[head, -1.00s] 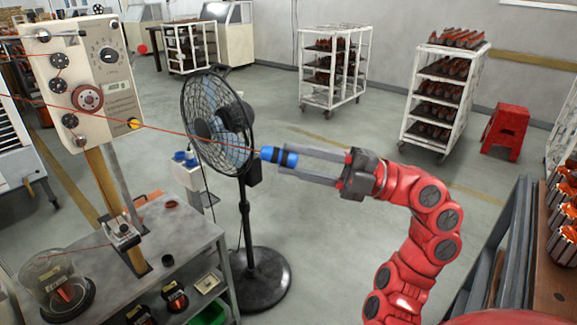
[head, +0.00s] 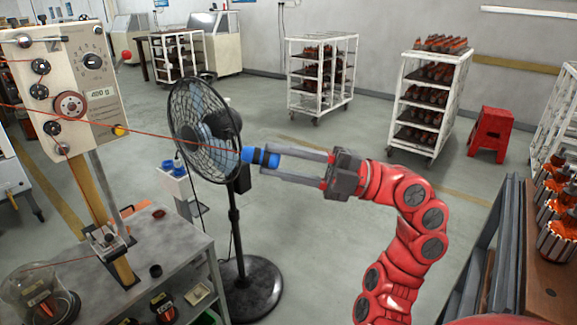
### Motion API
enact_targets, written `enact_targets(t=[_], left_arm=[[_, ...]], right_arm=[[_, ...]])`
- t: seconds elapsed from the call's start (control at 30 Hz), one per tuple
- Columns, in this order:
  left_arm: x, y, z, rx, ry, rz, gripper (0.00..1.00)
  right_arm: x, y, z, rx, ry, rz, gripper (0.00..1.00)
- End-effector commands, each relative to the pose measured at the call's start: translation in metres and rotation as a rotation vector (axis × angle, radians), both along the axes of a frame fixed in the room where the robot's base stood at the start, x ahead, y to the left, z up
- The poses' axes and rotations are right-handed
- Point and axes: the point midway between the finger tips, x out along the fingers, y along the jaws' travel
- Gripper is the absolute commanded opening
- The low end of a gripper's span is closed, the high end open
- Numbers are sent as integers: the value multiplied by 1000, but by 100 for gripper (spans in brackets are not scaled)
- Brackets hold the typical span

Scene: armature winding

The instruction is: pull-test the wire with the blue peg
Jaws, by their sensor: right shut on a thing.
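The blue peg (head: 261,157), with a dark band, is held between the fingertips of my right gripper (head: 272,159), which is shut on it. The peg is in the air in front of the fan. A thin red wire (head: 175,136) runs nearly straight from the peg's left end, up and left to the cream tension unit (head: 85,85). My left gripper is not in view.
A black pedestal fan (head: 205,125) stands behind the wire. A grey bench (head: 175,245) with spools is at lower left. White trolleys (head: 430,100) with armatures and a red step stool (head: 491,133) stand behind. Open floor lies between.

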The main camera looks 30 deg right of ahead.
Motion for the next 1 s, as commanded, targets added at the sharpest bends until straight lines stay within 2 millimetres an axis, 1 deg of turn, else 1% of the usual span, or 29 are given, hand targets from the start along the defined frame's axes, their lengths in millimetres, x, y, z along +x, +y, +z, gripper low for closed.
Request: enact_targets(t=[0.03,0.7,0.9,1.0], left_arm=[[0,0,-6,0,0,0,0],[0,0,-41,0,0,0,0],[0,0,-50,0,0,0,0],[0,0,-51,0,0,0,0]], right_arm=[[2,5,-2,-2,-3,2,0],[31,54,14,-4,-3,2,0],[40,67,17,-4,0,2,0],[42,71,20,-4,0,1,0]])
